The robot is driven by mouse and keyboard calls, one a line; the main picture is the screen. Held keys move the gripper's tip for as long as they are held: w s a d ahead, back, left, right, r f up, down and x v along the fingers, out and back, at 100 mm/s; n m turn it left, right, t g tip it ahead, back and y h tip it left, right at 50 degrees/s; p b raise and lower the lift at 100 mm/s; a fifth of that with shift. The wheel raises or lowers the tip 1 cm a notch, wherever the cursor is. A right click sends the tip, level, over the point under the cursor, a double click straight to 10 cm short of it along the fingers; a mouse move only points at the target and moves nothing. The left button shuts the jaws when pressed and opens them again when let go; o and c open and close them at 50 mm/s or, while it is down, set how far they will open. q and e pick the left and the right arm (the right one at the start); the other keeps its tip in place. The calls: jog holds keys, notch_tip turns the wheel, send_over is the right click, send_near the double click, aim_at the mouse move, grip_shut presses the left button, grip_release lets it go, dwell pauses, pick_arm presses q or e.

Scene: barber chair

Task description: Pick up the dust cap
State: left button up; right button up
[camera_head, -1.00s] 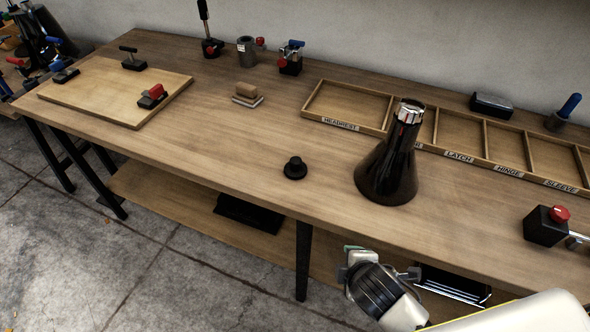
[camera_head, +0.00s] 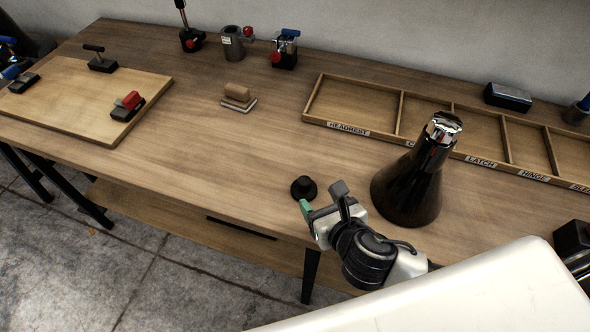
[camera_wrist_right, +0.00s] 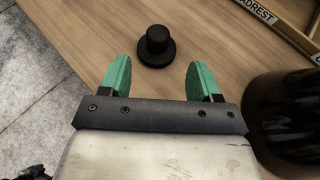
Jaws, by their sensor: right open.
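The dust cap (camera_head: 303,188) is a small black piece with a round knob on a wider flange. It stands upright on the wooden bench, near its front edge. In the right wrist view the dust cap (camera_wrist_right: 156,46) lies ahead of the fingertips, roughly centred between them. My right gripper (camera_head: 322,196) is just to the right of and in front of the cap, apart from it. In the right wrist view its two green fingers (camera_wrist_right: 160,75) are spread with nothing between them. My left gripper is not in view.
A tall dark cone with a chrome top (camera_head: 406,190) stands close to the right of my right gripper. A labelled compartment tray (camera_head: 350,131) lies behind. A wooden block (camera_head: 238,97) and a board (camera_head: 60,95) with clamps are left.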

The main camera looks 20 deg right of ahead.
aim_at(305, 183)
jog(key=shift+w+f, duration=0.1)
jog(key=shift+w, duration=0.35)
jog(key=x, duration=0.2)
jog(key=shift+w+a+f, duration=0.1)
jog(key=shift+w+a, duration=0.05)
jog(key=shift+w, duration=0.15)
jog(key=shift+w+f, duration=0.2)
jog(key=shift+w, duration=0.15)
jog(key=x, duration=0.3)
jog(key=r+x, duration=0.1)
jog(key=x, duration=0.1)
jog(key=shift+w+a+p, duration=0.15)
jog(key=shift+a+p, duration=0.05)
jog(key=shift+p, duration=0.15)
jog(key=shift+w+f, duration=0.2)
jog(key=shift+s, duration=0.1)
jog(key=shift+c, duration=0.7)
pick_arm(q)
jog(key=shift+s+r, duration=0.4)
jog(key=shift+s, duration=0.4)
pick_arm(e)
jog(key=c, duration=0.9)
